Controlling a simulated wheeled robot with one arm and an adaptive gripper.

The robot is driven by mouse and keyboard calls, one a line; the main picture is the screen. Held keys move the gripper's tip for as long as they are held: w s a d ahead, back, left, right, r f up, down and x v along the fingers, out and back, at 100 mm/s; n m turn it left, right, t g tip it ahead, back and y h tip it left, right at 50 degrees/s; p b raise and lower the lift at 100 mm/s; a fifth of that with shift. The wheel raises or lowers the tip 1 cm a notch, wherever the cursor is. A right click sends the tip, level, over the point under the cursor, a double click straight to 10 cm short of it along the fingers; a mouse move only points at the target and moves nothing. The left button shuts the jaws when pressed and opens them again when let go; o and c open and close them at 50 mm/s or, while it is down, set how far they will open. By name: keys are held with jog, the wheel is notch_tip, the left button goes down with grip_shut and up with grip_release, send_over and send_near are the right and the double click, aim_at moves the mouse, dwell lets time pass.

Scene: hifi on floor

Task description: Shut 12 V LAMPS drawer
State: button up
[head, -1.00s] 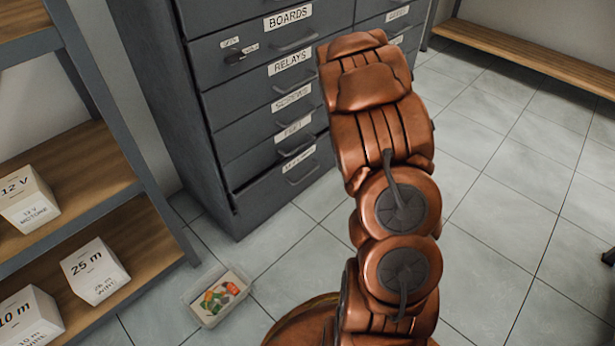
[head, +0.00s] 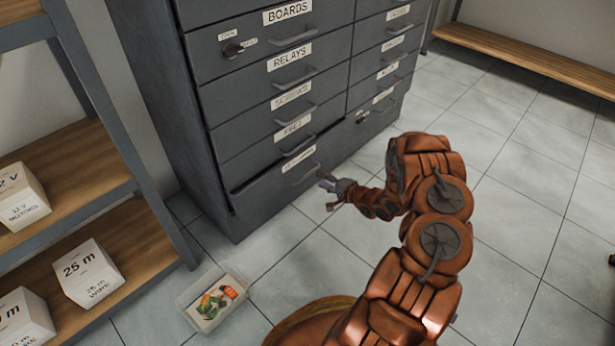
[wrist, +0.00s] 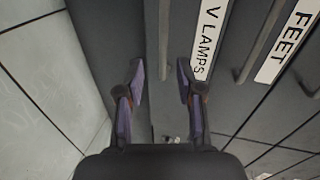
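The 12 V LAMPS drawer (head: 262,197) is the bottom left drawer of the grey cabinet. Its front stands a little out, with a dark gap along its top edge. In the wrist view its label (wrist: 208,38) reads "V LAMPS", partly cut off, and its front lies close before my fingers. My gripper (head: 327,190) is at the right end of this drawer, low over the floor, just right of the drawer's handle (head: 304,176). In the wrist view my gripper (wrist: 162,82) has its two fingers apart with nothing held between them. I cannot tell whether a fingertip touches the drawer.
Above are drawers labelled FEET (wrist: 290,45), SCREWS, RELAYS (head: 289,57) and BOARDS. A small clear bin (head: 212,300) with colourful items stands on the floor by the left shelf (head: 150,225). A wooden bench (head: 530,48) is at the back right.

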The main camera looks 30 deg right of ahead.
aim_at(307, 174)
jog(key=shift+t, duration=0.3)
jog(key=shift+a+b+x, duration=0.25)
jog(key=shift+b+x, duration=0.4)
jog(key=shift+x, duration=1.3)
jog(key=shift+a+b+x, duration=0.2)
jog(key=shift+b+x, duration=0.45)
jog(key=shift+x, duration=1.25)
jog(key=shift+s, duration=0.1)
grip_shut()
